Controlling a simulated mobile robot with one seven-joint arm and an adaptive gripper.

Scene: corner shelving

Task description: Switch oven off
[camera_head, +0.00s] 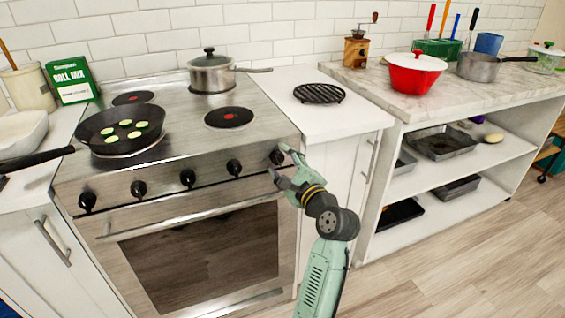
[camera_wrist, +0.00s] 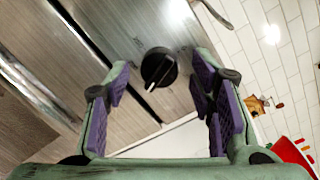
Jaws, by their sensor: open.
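The oven (camera_head: 200,245) is a steel stove with a dark glass door and a row of black knobs on its front panel. My gripper (camera_head: 279,160) is at the rightmost knob (camera_head: 276,157), with its fingers spread. In the wrist view, this black knob (camera_wrist: 158,66) sits between the open purple-padded fingers of my gripper (camera_wrist: 160,77), with a gap on each side. The knob's white mark points toward the lower left in that view. I cannot tell how far the fingertips reach around the knob.
A frying pan (camera_head: 105,136) with green slices sits on a left burner, and a steel pot (camera_head: 208,75) sits at the back. The oven door handle (camera_head: 190,218) runs below the knobs. A white cabinet (camera_head: 340,160) stands close at the right.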

